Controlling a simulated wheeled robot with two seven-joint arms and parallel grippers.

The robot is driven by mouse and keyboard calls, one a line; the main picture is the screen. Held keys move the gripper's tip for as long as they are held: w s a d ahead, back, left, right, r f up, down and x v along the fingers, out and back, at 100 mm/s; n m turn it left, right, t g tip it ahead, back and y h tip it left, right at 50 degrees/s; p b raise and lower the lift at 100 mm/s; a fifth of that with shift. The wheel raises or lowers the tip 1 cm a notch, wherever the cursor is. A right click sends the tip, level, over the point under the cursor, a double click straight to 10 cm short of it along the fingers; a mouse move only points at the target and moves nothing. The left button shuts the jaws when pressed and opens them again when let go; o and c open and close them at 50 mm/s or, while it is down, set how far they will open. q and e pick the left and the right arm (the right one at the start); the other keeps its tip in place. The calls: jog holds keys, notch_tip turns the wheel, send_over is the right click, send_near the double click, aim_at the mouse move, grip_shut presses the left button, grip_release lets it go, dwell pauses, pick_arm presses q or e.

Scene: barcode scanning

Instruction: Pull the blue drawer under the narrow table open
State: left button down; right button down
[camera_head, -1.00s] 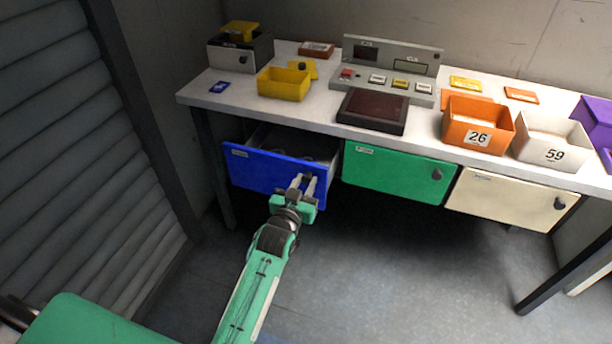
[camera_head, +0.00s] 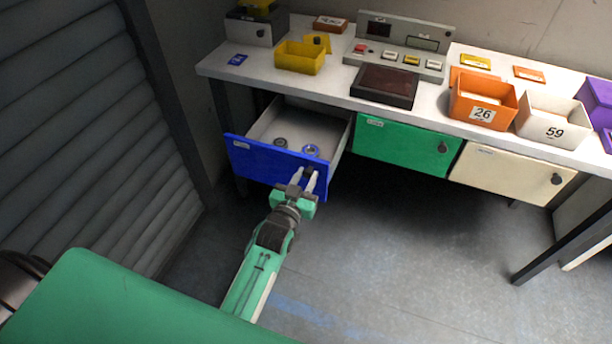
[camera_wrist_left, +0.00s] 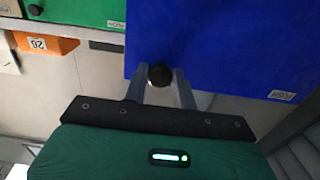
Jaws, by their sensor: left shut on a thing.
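The blue drawer (camera_head: 262,162) under the narrow table (camera_head: 336,96) stands well open, and its grey inside shows in the head view. Two small round parts lie in it, one dark and one with a blue ring (camera_head: 311,151). My left gripper (camera_head: 304,181) is shut on the dark knob of the blue drawer's front. In the left wrist view the fingers of the left gripper (camera_wrist_left: 160,84) sit either side of the round black knob (camera_wrist_left: 160,75), against the blue front (camera_wrist_left: 225,50). My right gripper is in neither view.
A green drawer (camera_head: 400,148) and a cream drawer (camera_head: 500,174) beside it are closed. A yellow bin (camera_head: 299,59), an orange bin (camera_head: 480,112) and a white bin (camera_head: 550,132) stand on the table. The floor in front is clear. A ribbed shutter stands at left.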

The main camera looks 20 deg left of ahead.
pick_arm(q)
jog(key=c, duration=1.1)
grip_release()
jog(key=shift+c, duration=0.2)
jog(key=s, duration=1.3)
jog(key=shift+s+a, duration=0.2)
jog(key=shift+s, duration=0.2)
